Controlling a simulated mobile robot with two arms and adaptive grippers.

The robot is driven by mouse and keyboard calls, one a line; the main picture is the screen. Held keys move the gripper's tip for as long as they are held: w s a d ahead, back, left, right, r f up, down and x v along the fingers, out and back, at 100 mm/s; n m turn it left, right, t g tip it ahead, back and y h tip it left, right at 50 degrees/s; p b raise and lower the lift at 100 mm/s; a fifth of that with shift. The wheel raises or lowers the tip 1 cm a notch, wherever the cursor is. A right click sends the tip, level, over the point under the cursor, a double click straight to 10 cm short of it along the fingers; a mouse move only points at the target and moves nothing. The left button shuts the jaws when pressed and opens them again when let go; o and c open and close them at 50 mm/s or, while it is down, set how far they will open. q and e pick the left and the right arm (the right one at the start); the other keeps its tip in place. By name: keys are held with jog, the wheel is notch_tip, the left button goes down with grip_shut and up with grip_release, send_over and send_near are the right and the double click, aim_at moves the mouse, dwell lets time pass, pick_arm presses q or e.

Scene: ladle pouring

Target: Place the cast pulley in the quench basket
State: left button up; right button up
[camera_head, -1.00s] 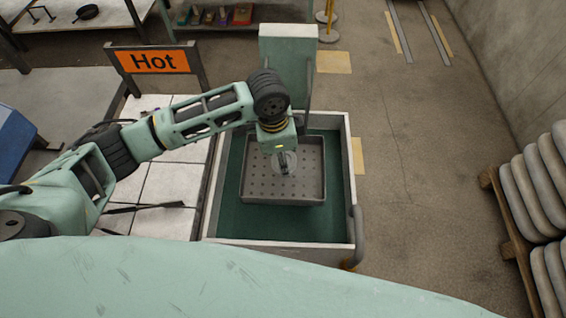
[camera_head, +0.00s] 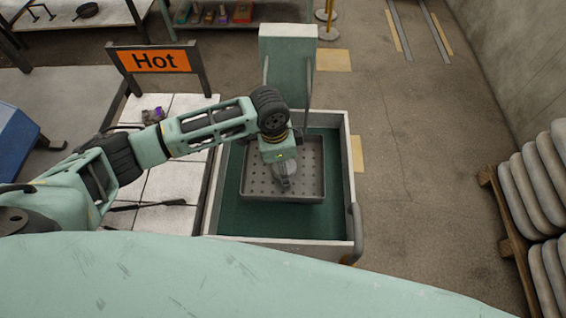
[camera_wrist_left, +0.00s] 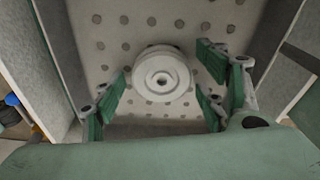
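The cast pulley (camera_wrist_left: 162,80) is a pale grey, round, stepped wheel with a centre hole. It lies over the perforated floor of the quench basket, between my left fingers, with visible gaps on both sides. In the head view the pulley (camera_head: 291,168) is partly hidden behind my left gripper (camera_head: 284,183). The quench basket (camera_head: 313,160) is a grey metal tray with a holed floor, inside the green-lined tank. In the left wrist view my left gripper (camera_wrist_left: 166,98) has its green-padded fingers spread apart. My right gripper is not in view.
The white-rimmed tank (camera_head: 349,150) surrounds the basket, with an upright panel (camera_head: 288,60) at its far end. A white-tiled table (camera_head: 160,185) with a dark tool stands left, behind it a "Hot" sign (camera_head: 154,61). Grey castings (camera_head: 535,180) sit on a pallet at right.

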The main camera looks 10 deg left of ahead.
pick_arm(q)
notch_tip(320, 180, up, 12)
jog(key=a+b, duration=0.1)
jog(key=shift+s+a+r, duration=0.15)
jog(key=shift+s, duration=0.1)
dwell(0.4)
jog(key=shift+s, duration=0.1)
dwell(0.4)
